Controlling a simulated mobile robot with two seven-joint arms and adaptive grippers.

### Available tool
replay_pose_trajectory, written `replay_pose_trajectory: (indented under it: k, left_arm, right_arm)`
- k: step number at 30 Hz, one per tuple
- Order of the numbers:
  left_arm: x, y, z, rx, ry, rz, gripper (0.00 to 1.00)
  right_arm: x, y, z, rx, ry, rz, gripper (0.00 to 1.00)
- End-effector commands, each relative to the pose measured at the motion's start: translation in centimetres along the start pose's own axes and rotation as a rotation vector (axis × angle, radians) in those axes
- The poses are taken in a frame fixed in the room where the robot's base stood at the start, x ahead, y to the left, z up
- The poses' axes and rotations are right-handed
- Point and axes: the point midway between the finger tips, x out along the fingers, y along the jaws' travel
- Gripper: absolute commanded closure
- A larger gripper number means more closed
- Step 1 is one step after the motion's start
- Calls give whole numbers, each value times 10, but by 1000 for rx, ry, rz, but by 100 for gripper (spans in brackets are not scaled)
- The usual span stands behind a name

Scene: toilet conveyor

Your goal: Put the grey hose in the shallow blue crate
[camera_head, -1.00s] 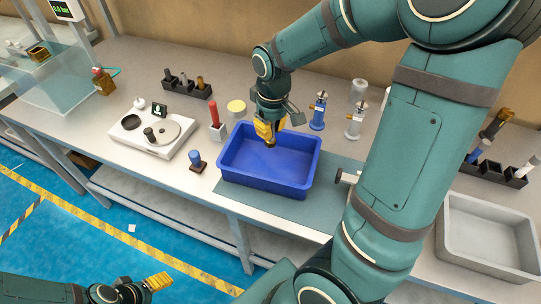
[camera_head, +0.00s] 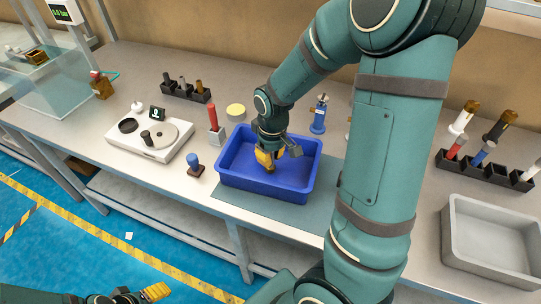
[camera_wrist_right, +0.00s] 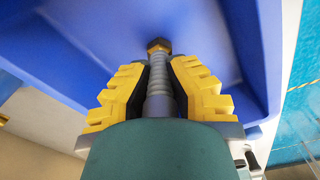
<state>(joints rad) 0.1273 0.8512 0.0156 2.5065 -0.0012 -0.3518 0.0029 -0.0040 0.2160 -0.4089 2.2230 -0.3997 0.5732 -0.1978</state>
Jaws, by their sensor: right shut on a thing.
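The shallow blue crate (camera_head: 262,190) stands on the bench in front of me, and its blue walls fill much of the right wrist view (camera_wrist_right: 60,62). My right gripper (camera_head: 267,162) is low inside the crate, left of its middle. It is shut on the grey hose (camera_wrist_right: 160,88), which lies between the yellow fingers with its brass end (camera_wrist_right: 158,46) pointing into the crate. I cannot tell whether that end touches the crate floor. In the head view the fingers mostly hide the hose. My left gripper (camera_head: 155,291) is at the bottom edge, away from the bench.
A red-handled tool in a holder (camera_head: 214,125) and a blue-topped stamp (camera_head: 194,164) stand left of the crate. A white scale-like device (camera_head: 150,138) is further left. A grey tray (camera_head: 490,240) and a black rack with several hoses (camera_head: 485,170) are at right.

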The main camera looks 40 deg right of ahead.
Motion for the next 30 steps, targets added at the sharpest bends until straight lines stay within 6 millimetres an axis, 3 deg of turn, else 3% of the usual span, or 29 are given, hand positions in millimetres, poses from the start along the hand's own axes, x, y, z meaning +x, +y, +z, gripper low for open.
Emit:
replay_pose_trajectory:
  k: [3,4,6,15,19,30]
  left_arm:
    - [3,-1,0,0,1,0,34]
    - [3,-1,0,0,1,0,34]
    - [2,-1,0,0,1,0,34]
    - [2,-1,0,0,1,0,34]
    - [-3,1,0,0,-1,0,34]
    - [-24,9,2,-2,-11,1,34]
  right_arm:
    - [4,0,0,0,0,0,100]
    - [4,0,0,0,0,0,81]
    - [3,0,0,0,0,0,64]
    - [2,0,0,0,0,0,64]
    - [-8,0,-1,0,3,1,64]
    - [-81,0,-1,0,4,1,64]
